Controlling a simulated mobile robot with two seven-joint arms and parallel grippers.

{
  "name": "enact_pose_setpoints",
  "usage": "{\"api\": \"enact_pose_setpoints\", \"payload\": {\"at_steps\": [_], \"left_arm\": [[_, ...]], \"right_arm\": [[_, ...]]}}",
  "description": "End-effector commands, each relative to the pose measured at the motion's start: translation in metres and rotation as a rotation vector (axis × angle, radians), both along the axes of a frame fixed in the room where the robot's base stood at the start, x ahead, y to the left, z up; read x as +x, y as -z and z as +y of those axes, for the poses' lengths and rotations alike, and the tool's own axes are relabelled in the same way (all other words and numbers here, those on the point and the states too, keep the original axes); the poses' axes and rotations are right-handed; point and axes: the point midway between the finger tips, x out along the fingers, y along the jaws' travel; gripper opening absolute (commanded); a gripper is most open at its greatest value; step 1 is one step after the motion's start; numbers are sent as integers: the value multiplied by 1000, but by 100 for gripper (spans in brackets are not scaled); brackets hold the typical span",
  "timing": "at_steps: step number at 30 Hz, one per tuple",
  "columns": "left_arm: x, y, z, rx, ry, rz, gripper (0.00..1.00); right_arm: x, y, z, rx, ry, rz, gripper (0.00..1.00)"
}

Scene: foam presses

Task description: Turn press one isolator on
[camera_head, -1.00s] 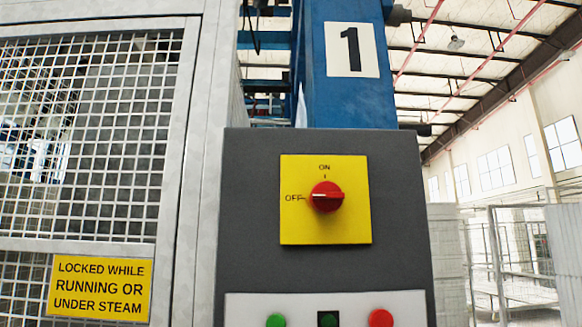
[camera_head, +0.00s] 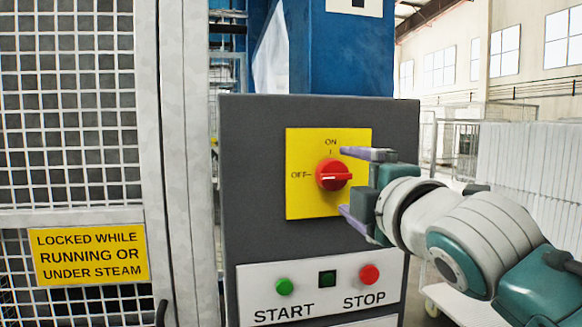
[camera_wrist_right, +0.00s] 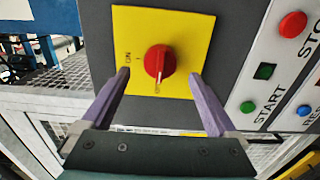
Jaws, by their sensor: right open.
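The press isolator is a red rotary knob (camera_head: 332,174) on a yellow plate (camera_head: 304,204) on a dark grey control box. ON is marked above it and OFF to its left. Its white line lies level, in line with the OFF mark. My right gripper (camera_head: 344,181) comes in from the right with its fingers spread, one above and one below the knob's level. In the right wrist view, the red knob (camera_wrist_right: 158,62) shows between and just beyond the open fingertips (camera_wrist_right: 160,74). I see no contact with it. My left gripper is not in view.
Below the isolator, a white panel (camera_head: 320,297) carries a green START button (camera_head: 284,286) and a red STOP button (camera_head: 369,274). A mesh guard door (camera_head: 70,130) with a yellow warning sign (camera_head: 89,254) stands on the left. A blue column (camera_head: 345,60) rises behind the box.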

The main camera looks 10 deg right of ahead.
Motion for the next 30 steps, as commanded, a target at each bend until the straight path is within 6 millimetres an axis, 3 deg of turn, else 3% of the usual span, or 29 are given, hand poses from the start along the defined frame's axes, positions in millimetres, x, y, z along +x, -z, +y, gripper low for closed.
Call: {"api": "enact_pose_setpoints", "payload": {"at_steps": [9, 23, 30], "left_arm": [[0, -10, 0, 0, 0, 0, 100], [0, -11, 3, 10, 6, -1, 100], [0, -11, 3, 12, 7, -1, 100]], "right_arm": [[37, -1, 1, 1, 2, 1, 94], [44, 0, 2, 1, 0, 1, 94], [44, 0, 1, 1, 0, 1, 67]]}}
